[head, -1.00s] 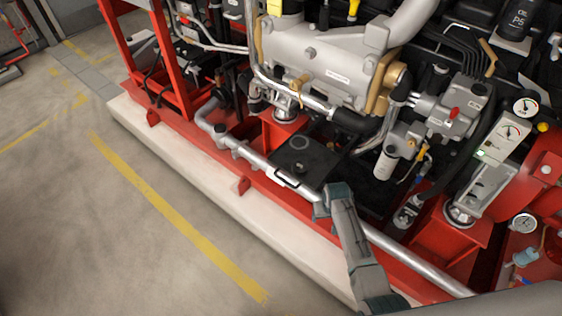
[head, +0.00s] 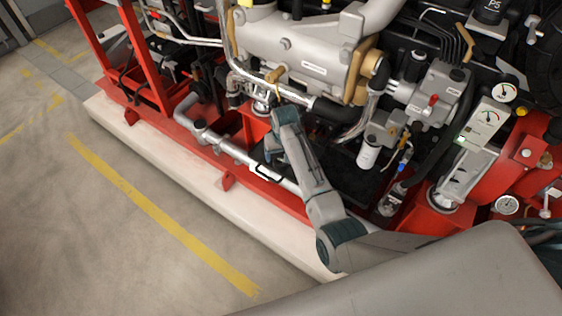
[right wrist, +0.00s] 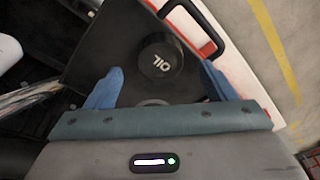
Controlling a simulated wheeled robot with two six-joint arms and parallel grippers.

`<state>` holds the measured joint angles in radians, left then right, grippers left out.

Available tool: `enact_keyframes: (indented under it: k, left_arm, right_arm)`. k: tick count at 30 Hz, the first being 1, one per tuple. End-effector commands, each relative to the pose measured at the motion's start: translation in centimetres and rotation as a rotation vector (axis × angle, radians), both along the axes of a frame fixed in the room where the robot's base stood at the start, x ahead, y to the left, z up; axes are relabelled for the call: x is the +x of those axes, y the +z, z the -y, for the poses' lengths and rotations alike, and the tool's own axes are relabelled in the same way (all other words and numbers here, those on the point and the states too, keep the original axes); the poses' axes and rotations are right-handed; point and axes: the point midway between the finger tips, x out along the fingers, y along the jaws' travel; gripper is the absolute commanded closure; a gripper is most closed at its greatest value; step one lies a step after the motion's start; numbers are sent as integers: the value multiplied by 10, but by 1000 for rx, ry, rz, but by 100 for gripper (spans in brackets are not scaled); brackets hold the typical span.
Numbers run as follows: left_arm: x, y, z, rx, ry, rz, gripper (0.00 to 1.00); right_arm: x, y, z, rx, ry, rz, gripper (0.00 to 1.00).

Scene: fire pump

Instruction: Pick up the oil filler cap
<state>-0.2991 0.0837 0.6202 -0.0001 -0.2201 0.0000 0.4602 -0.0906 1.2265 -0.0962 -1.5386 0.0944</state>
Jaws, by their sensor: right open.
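The oil filler cap (right wrist: 160,58) is a round black cap with the word OIL on top, seen in the right wrist view. It sits on a dark flat plate (right wrist: 115,40) with a black handle (right wrist: 205,35) at its edge. My right gripper (right wrist: 162,80) is open and empty, its two blue fingers on either side of the near side of the cap. I cannot tell whether the fingers touch anything. In the head view my right gripper (head: 272,150) covers the cap. My left gripper is not in view.
The red pump frame (head: 290,198) and a silver pipe (head: 232,150) run along the front. The grey engine block (head: 300,55) stands behind, with a white filter (head: 368,155) to the right. The floor (head: 90,230) on the left is free.

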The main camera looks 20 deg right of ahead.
Motion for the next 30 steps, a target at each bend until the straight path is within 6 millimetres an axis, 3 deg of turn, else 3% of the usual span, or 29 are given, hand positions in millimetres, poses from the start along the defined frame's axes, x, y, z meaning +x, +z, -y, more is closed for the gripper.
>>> enact_keyframes:
  k: [9,18,26,30]
  left_arm:
    - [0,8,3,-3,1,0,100]
    - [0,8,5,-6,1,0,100]
    - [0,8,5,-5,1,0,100]
    - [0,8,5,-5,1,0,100]
  right_arm:
    - [8,-37,0,0,0,-2,23]
    - [8,-41,0,1,0,0,23]
    - [8,-41,0,0,0,0,71]
    - [8,-41,0,0,0,0,71]
